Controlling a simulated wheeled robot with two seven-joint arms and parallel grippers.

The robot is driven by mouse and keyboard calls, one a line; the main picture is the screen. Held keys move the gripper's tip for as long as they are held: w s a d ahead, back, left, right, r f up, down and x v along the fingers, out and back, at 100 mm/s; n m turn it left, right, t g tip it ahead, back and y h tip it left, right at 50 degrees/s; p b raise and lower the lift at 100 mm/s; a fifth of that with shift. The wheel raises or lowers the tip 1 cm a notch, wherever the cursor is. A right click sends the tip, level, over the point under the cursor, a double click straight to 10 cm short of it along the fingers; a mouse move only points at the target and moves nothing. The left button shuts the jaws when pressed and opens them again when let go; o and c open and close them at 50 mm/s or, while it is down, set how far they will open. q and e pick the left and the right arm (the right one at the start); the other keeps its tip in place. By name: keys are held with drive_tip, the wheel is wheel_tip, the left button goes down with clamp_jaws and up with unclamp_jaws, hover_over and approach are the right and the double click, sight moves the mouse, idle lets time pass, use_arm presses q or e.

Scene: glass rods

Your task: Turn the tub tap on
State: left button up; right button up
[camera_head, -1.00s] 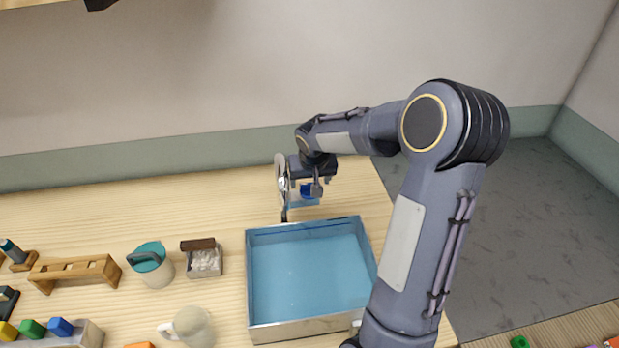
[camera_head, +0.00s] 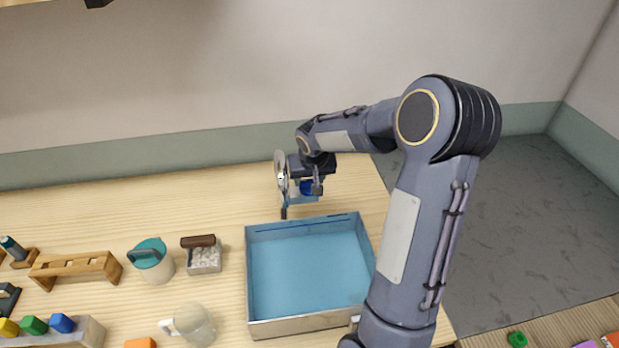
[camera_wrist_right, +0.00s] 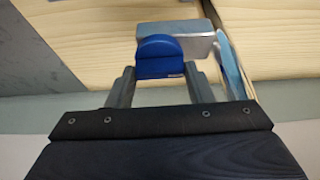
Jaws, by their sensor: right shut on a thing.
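The tub (camera_head: 300,326) is an open box with a blue inside and a pale front wall, on the table. The tap stands behind its back edge, with a blue handle (camera_head: 306,188) that shows partly behind my right gripper (camera_head: 312,188). In the right wrist view the blue handle (camera_wrist_right: 158,57) sits between my two fingertips, in front of a grey metal block (camera_wrist_right: 180,28). My right gripper is shut on this handle. The tap's spout is hard to make out. My left gripper is not in view.
A round upright metal disc (camera_head: 281,177) stands just left of my right gripper. Left of the tub are a brush (camera_head: 203,254), a teal-lidded jar (camera_head: 152,262), a pale mug (camera_head: 194,325) and a wooden rack (camera_head: 75,267). The table behind them is clear.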

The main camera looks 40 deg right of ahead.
drive_tip(key=n+y, duration=0.1)
drive_tip(key=n, duration=0.1)
drive_tip(key=n+y, duration=0.1)
drive_tip(key=n, duration=0.2)
drive_tip(key=shift+d+n+t, duration=0.2)
drive_tip(key=shift+n+t, duration=0.1)
drive_tip(key=n+y+b, duration=0.1)
drive_tip(key=n, duration=0.1)
drive_tip(key=shift+n, duration=0.4)
drive_tip(key=n+y, duration=0.1)
drive_tip(key=n, duration=0.1)
drive_tip(key=n+g+y+b, duration=0.1)
drive_tip(key=n, duration=0.1)
drive_tip(key=shift+d+n, duration=0.15)
drive_tip(key=shift+n, duration=0.15)
drive_tip(key=n+g+y+b, duration=0.1)
drive_tip(key=n, duration=0.3)
drive_tip(key=shift+w+n, duration=0.1)
drive_tip(key=shift+n, duration=0.2)
drive_tip(key=shift+g, duration=0.3)
drive_tip(key=o, duration=1)
